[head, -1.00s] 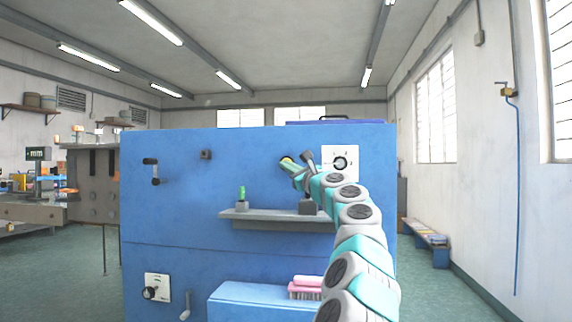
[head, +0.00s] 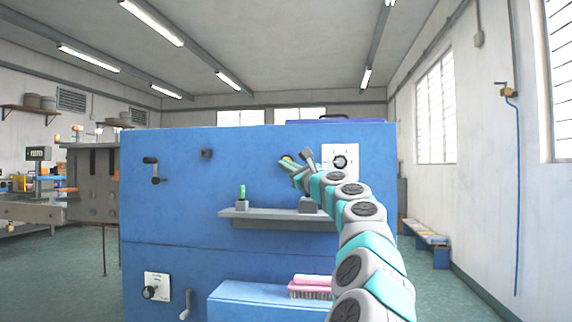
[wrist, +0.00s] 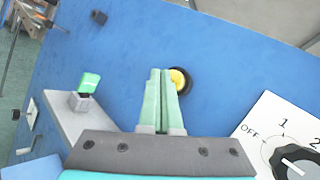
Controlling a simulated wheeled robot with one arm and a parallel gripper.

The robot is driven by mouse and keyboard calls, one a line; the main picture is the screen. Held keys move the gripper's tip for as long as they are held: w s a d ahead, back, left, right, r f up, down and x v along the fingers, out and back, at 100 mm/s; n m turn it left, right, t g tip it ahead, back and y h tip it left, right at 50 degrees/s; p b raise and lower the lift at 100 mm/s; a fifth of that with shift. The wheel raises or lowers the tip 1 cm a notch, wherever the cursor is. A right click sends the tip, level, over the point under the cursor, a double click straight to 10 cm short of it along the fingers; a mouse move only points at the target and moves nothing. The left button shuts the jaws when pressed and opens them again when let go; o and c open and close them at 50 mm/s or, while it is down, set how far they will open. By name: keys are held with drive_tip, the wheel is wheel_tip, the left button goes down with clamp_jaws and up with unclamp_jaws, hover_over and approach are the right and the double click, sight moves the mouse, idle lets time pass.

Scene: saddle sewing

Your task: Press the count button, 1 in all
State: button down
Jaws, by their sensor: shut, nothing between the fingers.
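The count button appears to be the round yellow button in a black ring (wrist: 180,80) on the blue panel (wrist: 225,60) in the wrist view. In the head view a yellowish spot (head: 287,157) shows right at my gripper's tip. My gripper (wrist: 160,72) is shut and empty, its two pale green fingers side by side, pointing at the panel. In the wrist view the fingertips lie just left of the button and overlap its left edge. I cannot tell whether they touch it.
A dial marked OFF, 1, 2 (wrist: 292,160) is at the lower right in the wrist view. A grey shelf (head: 275,215) with a green-topped item (head: 241,192) juts from the panel below my gripper. A crank handle (head: 152,170) and a dark knob (head: 207,154) are at left.

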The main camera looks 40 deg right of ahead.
drive_tip(key=shift+s+a, duration=0.1)
drive_tip(key=shift+s+a+b, duration=0.6)
drive_tip(key=shift+s+a, duration=0.95)
drive_tip(key=shift+a, duration=0.2)
